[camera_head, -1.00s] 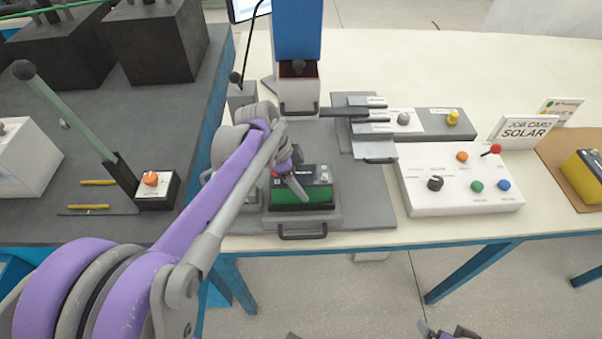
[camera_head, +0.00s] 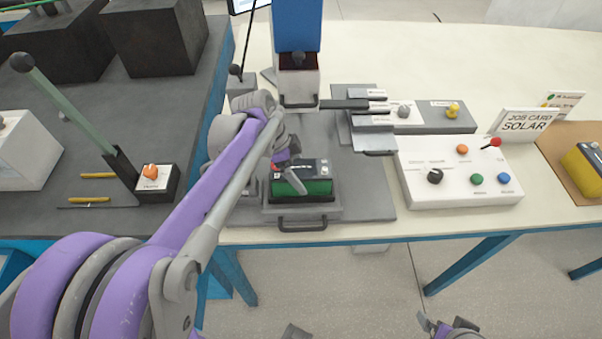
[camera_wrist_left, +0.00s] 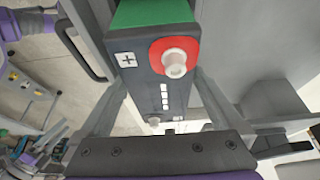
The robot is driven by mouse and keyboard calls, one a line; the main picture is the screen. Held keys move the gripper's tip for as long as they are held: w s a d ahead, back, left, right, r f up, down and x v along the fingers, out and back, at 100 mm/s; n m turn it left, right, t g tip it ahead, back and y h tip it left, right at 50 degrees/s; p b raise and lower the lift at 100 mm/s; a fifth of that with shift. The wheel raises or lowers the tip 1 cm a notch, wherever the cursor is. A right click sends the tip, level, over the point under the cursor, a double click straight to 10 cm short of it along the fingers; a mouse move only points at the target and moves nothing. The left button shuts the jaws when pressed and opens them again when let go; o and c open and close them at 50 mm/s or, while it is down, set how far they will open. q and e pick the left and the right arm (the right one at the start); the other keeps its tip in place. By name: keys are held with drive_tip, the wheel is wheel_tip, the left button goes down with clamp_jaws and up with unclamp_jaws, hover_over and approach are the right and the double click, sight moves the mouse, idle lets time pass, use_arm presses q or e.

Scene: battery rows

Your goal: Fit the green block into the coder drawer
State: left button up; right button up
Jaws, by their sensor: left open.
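The green block (camera_head: 316,187), a battery-like block with green sides and a black top, is upright at the grey drawer (camera_head: 334,212) with a dark front handle. I cannot tell whether it is fully seated between the drawer's rims. My left gripper (camera_head: 291,172) is at the block's left part, covering some of it. In the left wrist view the black top of the block (camera_wrist_left: 151,64), with a red-ringed terminal and a plus mark, lies between the two spread fingers (camera_wrist_left: 163,100). A part of my right gripper (camera_head: 450,328) shows at the bottom edge, cut off.
The blue coder column (camera_head: 297,28) stands behind the drawer. To the right are a white control box (camera_head: 459,178) with coloured knobs and a job card (camera_head: 527,130). To the left are a tall lever (camera_head: 75,115) and a small orange-knob box (camera_head: 155,182).

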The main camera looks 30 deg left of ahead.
use_arm(q)
drive_tip(key=p+v, duration=0.1)
drive_tip(key=v, duration=0.9)
drive_tip(key=shift+s+r, duration=0.15)
drive_tip(key=shift+r, duration=0.2)
drive_tip(key=s+d+f+n+t+y+p, duration=0.3)
drive_tip(key=s+d+f+n, duration=0.5)
drive_tip(key=s, duration=0.5)
drive_tip(key=d+n+y+p, duration=0.1)
drive_tip(key=d+n, duration=0.1)
drive_tip(key=n, duration=0.1)
drive_tip(key=shift+d+f+n, duration=0.3)
drive_tip(key=shift+d, duration=0.05)
idle(0.8)
